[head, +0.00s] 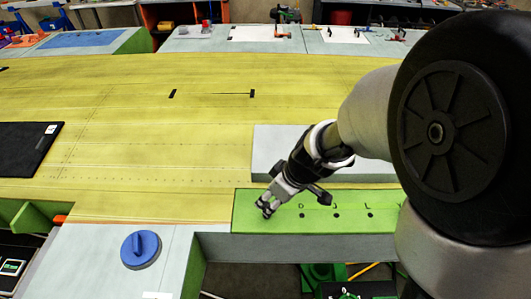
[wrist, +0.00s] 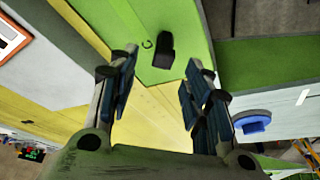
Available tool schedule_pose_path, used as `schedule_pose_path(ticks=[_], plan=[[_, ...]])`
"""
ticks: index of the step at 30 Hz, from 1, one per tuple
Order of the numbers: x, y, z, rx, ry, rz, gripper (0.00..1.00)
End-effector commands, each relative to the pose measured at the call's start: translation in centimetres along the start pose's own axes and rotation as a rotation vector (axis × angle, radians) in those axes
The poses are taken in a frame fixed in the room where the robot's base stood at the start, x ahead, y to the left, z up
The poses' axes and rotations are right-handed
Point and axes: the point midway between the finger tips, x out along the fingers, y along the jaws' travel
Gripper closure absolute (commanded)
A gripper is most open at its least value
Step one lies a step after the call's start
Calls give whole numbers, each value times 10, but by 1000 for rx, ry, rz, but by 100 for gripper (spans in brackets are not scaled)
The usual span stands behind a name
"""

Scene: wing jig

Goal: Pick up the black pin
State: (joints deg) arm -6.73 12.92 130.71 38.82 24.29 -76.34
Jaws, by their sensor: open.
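The black pin (wrist: 166,52) shows in the wrist view as a short dark piece on the green plate (wrist: 235,60). It lies beyond my open fingertips, roughly between their lines and apart from them. My gripper (wrist: 162,78) is open and empty. In the head view, my gripper (head: 266,208) is low over the left end of the green plate (head: 345,222). I cannot clearly pick out the pin there; my fingers seem to hide it.
The plate has a row of dark holes with letters. A blue round knob-like piece (head: 141,249) sits on the grey surface to the left. A large yellow wing panel (head: 150,120) spreads behind, with a black mat (head: 28,150) on it. A grey block (head: 275,150) stands behind the plate.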

Motion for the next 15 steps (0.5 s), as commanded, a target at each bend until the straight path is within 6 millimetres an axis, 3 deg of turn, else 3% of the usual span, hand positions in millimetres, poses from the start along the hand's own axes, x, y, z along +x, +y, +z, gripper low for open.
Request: schedule_pose_path(ticks=[5, 15], plan=[[11, 0, 1, 0, -1, 0, 55], [56, -3, 6, 0, -1, 0, 55]])
